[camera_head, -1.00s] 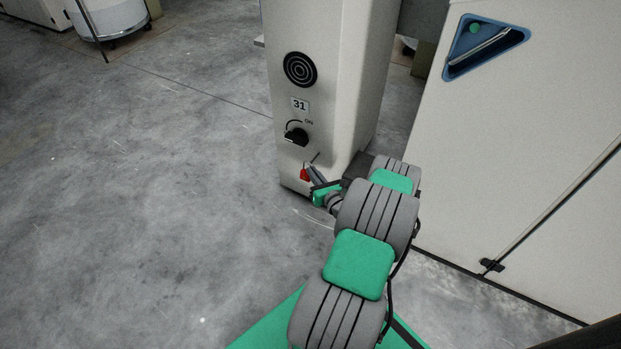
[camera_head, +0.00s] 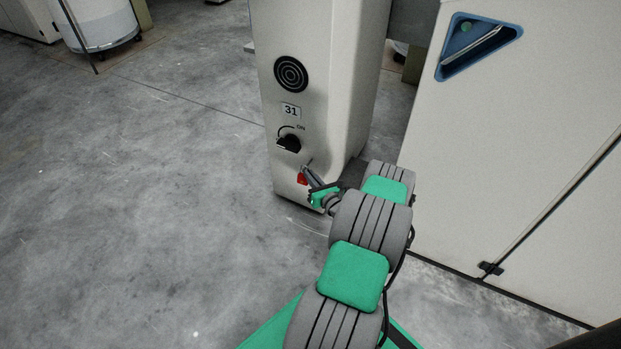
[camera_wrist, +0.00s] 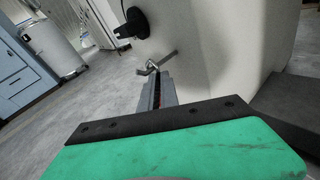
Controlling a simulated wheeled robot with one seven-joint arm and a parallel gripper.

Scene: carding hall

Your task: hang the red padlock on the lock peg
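The red padlock (camera_head: 302,179) shows in the head view at the tip of my gripper (camera_head: 310,174), low in front of the pale machine column. My gripper's narrow grey fingers look shut on it. The thin metal lock peg (camera_head: 309,161) is just above the padlock, below the black switch. In the wrist view a bent metal piece, apparently the peg (camera_wrist: 157,62), shows just beyond my fingertips (camera_wrist: 160,78).
The column (camera_head: 325,60) bears a black rotary switch (camera_head: 289,142), a "31" label (camera_head: 291,111) and a round grille (camera_head: 291,74). A large pale cabinet (camera_head: 520,170) stands to the right of my arm. The concrete floor at left is clear.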

